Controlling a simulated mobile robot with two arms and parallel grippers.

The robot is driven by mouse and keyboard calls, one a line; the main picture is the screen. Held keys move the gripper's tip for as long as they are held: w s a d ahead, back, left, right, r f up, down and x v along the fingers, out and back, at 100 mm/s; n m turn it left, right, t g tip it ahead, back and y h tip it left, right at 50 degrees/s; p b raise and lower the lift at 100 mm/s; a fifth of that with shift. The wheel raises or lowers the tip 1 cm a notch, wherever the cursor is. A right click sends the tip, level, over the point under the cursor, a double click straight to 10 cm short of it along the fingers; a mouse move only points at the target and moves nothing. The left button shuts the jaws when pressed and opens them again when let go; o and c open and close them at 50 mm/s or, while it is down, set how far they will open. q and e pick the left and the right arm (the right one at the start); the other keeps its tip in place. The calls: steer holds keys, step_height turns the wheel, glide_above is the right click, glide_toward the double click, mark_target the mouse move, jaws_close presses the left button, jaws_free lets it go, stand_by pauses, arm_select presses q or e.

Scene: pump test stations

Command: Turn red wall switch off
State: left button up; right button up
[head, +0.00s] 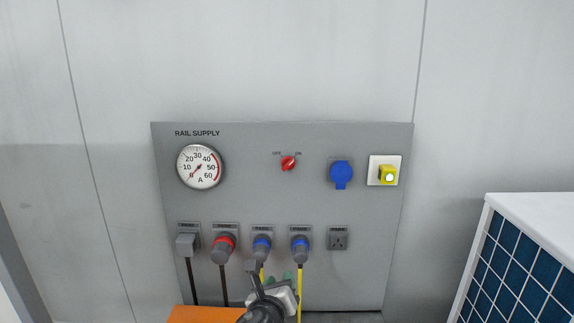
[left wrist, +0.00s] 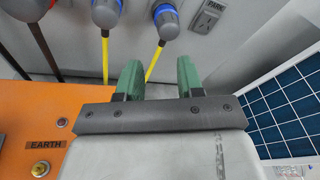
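The red wall switch (head: 288,163) is a small rotary knob on the upper middle of the grey RAIL SUPPLY panel (head: 270,198). Small labels stand above it, seemingly OFF at left and ON at right. The knob looks tilted up to the right, toward ON. My left gripper (head: 279,280) is low in front of the panel, well below the switch, by the lower plugs. In the left wrist view its two green fingers (left wrist: 160,78) are apart with nothing between them. The switch is outside the left wrist view. My right gripper is not in view.
A round gauge (head: 200,167), a blue socket (head: 341,173) and a yellow switch (head: 388,175) share the panel. Plugs with hanging cables, such as the red-ringed one (head: 223,247), line its lower part. An orange surface (left wrist: 35,110) and a blue-tiled white unit (head: 520,262) flank the space.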

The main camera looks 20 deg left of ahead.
arm_select(q)
steer(key=w+a+r+m+t, duration=0.25)
steer(key=w+r+m, duration=0.35)
steer(key=r+m, duration=0.4)
steer(key=m+t+h+p, duration=0.1)
steer(key=m+t, duration=0.2)
steer(key=m, duration=0.3)
glide_toward(288, 166)
steer(key=shift+n, duration=0.3)
steer(key=p+x, duration=0.1)
steer(key=x, duration=0.6)
steer(key=shift+w+r+p, duration=0.15)
steer(key=shift+w+p, duration=0.2)
steer(key=shift+w, duration=0.05)
steer(key=shift+w+r, duration=0.15)
steer(key=shift+w, duration=0.55)
steer(key=shift+a, duration=0.1)
jaws_close()
